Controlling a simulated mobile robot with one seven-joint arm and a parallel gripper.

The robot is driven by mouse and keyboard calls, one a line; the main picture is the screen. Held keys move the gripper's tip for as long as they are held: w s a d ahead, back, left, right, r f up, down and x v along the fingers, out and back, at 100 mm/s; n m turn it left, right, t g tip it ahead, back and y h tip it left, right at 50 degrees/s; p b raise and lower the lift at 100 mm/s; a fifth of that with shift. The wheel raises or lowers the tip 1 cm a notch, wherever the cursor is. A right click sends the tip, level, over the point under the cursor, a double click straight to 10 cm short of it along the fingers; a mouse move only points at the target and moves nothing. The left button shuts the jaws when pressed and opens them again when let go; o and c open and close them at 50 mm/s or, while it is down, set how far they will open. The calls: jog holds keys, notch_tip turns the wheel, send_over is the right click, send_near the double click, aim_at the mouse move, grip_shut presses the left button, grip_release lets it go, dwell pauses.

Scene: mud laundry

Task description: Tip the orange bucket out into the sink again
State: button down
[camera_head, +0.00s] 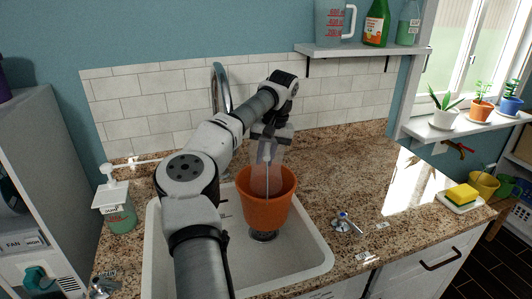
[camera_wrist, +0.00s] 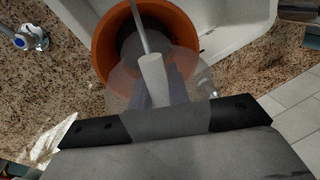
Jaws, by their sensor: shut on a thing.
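The orange bucket (camera_head: 266,212) is upright over the sink (camera_head: 185,270), above the dark drain. It also shows in the wrist view (camera_wrist: 108,50), where I look down into its open top and see a grey inside. I cannot tell whether that is water or the bare bottom, or whether the bucket touches the sink floor. My gripper (camera_head: 267,155) is above the bucket's mouth, pointing down, with its fingers shut on the bucket's handle. The handle's pale grip (camera_wrist: 153,78) lies between the fingers in the wrist view. A see-through shape surrounds the fingers.
The tall faucet (camera_head: 221,85) stands behind my arm. A shelf (camera_head: 355,50) hangs above. The granite counter (camera_head: 350,175) on the right is mostly clear, with a yellow sponge (camera_head: 461,194) near its end.

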aim_at(267, 170)
jog(key=shift+s+f+t, duration=0.35)
jog(key=shift+s+f, duration=0.05)
jog(key=shift+s, duration=0.45)
jog(key=shift+s+f+t, duration=0.3)
jog(key=shift+s+f, duration=0.15)
jog(key=shift+s, duration=0.35)
jog(key=shift+s+f+t, duration=0.35)
jog(key=shift+s+f, duration=0.05)
jog(key=shift+s, duration=0.45)
jog(key=shift+s+d+f+t, duration=0.1)
jog(key=shift+s+f+t, duration=0.15)
jog(key=shift+s, duration=0.3)
jog(key=shift+s+f+t, duration=0.1)
jog(key=shift+s+t, duration=0.2)
jog(key=shift+s, duration=0.25)
jog(key=shift+s+d+f+t, duration=0.1)
jog(key=shift+s+f+t, duration=0.15)
jog(key=shift+s, duration=0.3)
jog(key=shift+s+a+t+b, duration=0.1)
jog(key=shift+s+t+b, duration=0.25)
jog(key=shift+b, duration=0.55)
jog(key=shift+s+t+b, duration=0.25)
jog(key=shift+s+b, duration=0.05)
jog(key=shift+b, duration=0.3)
jog(key=shift+s+r+n+t+b, duration=0.15)
jog(key=shift+s+n+t+b, duration=0.2)
jog(key=shift+s+b, duration=0.6)
